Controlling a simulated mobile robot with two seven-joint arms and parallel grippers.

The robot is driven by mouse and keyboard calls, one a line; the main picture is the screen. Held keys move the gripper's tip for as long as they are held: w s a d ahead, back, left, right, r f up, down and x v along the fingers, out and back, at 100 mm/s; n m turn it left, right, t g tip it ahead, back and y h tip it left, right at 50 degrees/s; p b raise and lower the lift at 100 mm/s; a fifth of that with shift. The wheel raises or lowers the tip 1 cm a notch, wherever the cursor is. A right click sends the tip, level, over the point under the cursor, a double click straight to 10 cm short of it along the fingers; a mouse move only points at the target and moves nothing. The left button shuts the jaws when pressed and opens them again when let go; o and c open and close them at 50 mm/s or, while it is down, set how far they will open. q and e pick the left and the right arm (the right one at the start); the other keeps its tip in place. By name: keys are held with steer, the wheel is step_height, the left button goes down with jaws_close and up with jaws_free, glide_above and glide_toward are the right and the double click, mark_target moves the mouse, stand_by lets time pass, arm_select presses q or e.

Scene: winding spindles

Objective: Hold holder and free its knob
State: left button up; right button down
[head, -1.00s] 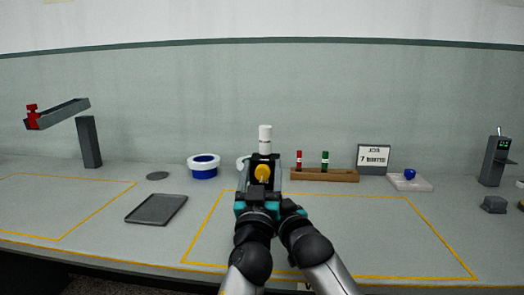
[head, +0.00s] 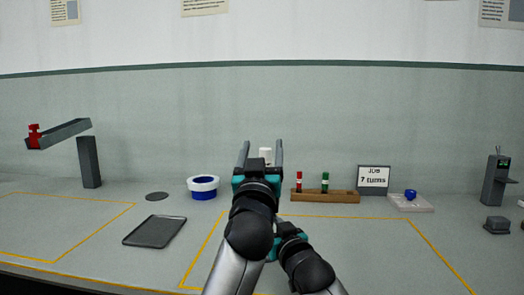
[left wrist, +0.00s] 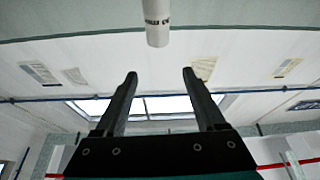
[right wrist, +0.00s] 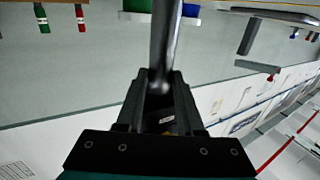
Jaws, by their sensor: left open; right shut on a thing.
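The holder shows in the head view only as a short white upper end (head: 265,155), seen between the fingers of my left gripper (head: 264,146). The left wrist view shows a white cylinder (left wrist: 157,22) with dark print, beyond the open, empty fingertips and apart from them. My right gripper (right wrist: 163,82) is shut on a dark grey rod (right wrist: 163,45), which seems to be part of the holder. In the head view my left arm and gripper hide the right fingertips and most of the holder. The yellow knob is not clearly visible now.
A blue-and-white round tub (head: 203,188) and a dark flat tray (head: 155,231) are to the left. A wooden rack (head: 325,196) holds a red and a green spindle. A sign (head: 373,178) and a white pad with a blue object (head: 410,203) are to the right.

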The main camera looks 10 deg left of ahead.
steer(key=shift+f, duration=0.5)
steer(key=c, duration=0.9)
jaws_free()
steer(key=o, duration=0.5)
steer(key=shift+r, duration=0.2)
steer(key=shift+c, duration=0.2)
steer(key=shift+r, duration=0.1)
steer(key=shift+s, duration=0.1)
